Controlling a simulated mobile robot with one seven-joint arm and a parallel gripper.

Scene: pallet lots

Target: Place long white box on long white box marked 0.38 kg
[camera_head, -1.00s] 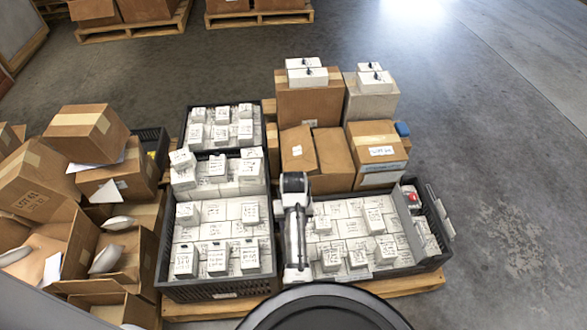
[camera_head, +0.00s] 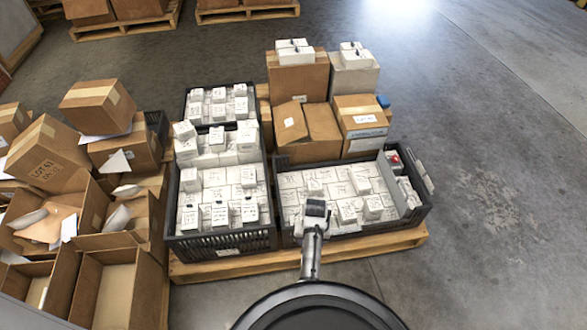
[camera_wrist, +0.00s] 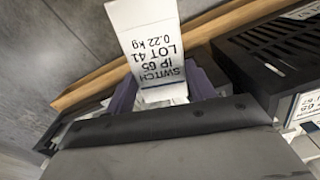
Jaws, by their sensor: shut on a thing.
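My gripper (camera_wrist: 163,92) is shut on a long white box (camera_wrist: 150,42) in the wrist view. Its label reads SWITCH, IP 65, LOT 41, 0.22 kg. The purple-grey fingers sit on either side of it, and its lower end is partly hidden by my gripper. In the head view, my arm's end is at the front edge of the right crate; the fingers and held box cannot be made out there. Many white boxes fill the left crate (camera_head: 222,240) and right crate (camera_head: 392,222). Their markings are too small to read, so I cannot tell which is marked 0.38 kg.
A third black crate (camera_head: 190,98) of white boxes stands behind the left one. Brown cartons (camera_head: 360,118) are stacked behind the right crate, with white boxes on top. Open cartons (camera_head: 105,285) crowd the left. The crates stand on a wooden pallet (camera_head: 215,268). Floor (camera_head: 500,190) at right is clear.

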